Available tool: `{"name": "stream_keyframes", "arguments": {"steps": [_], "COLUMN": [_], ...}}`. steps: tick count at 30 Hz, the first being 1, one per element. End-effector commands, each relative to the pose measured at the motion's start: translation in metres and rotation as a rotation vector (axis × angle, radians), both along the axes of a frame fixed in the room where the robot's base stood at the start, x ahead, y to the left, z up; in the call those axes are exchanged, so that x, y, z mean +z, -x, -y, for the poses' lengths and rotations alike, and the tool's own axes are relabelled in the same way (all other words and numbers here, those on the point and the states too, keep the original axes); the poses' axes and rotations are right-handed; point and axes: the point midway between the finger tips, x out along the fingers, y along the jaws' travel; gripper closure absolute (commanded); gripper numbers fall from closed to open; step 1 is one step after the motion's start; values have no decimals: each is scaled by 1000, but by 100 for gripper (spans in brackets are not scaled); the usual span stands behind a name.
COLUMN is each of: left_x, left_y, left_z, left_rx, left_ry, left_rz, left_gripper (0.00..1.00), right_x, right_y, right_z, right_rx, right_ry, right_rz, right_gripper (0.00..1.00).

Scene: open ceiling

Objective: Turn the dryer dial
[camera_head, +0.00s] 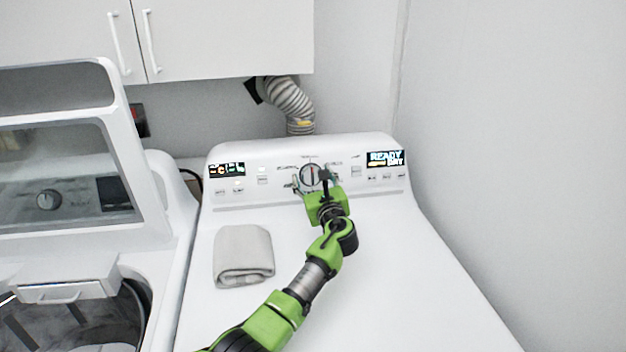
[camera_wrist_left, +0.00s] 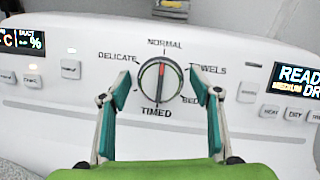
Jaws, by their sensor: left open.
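The dryer dial (camera_head: 311,174) is a round grey knob in the middle of the white control panel. In the left wrist view the dial (camera_wrist_left: 160,80) has a red mark at its top, pointing near NORMAL, with DELICATE, TOWELS and TIMED printed around it. My left gripper (camera_head: 311,184) is at the panel in front of the dial. In the left wrist view its open fingers (camera_wrist_left: 163,88) stand one on each side of the dial, with gaps showing between them and the knob. The lower right label is partly hidden by a finger. My right gripper is not in view.
The dryer top (camera_head: 400,270) holds a folded grey cloth (camera_head: 243,255) left of my arm. An open washer (camera_head: 150,200) stands at the left. A display (camera_head: 385,159) on the panel reads READY. Cabinets (camera_head: 220,40) hang above, and a wall (camera_head: 500,130) closes the right side.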

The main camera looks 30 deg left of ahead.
Motion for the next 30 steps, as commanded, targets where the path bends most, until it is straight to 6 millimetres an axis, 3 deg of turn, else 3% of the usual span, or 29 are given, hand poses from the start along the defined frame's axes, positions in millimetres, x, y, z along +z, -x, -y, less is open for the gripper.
{"name": "stream_keyframes", "arguments": {"steps": [1,5,17,30], "left_x": [0,0,-2,-4], "left_y": [0,0,0,-1], "left_z": [0,0,1,2], "left_rx": [0,0,14,125], "left_ry": [0,0,32,277], "left_rz": [0,0,24,208], "left_gripper": [48,81,81,81], "right_x": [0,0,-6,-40], "right_y": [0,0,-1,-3], "right_z": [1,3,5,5], "right_rx": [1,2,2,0], "right_ry": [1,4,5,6], "right_rz": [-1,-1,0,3], "right_gripper": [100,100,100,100]}}
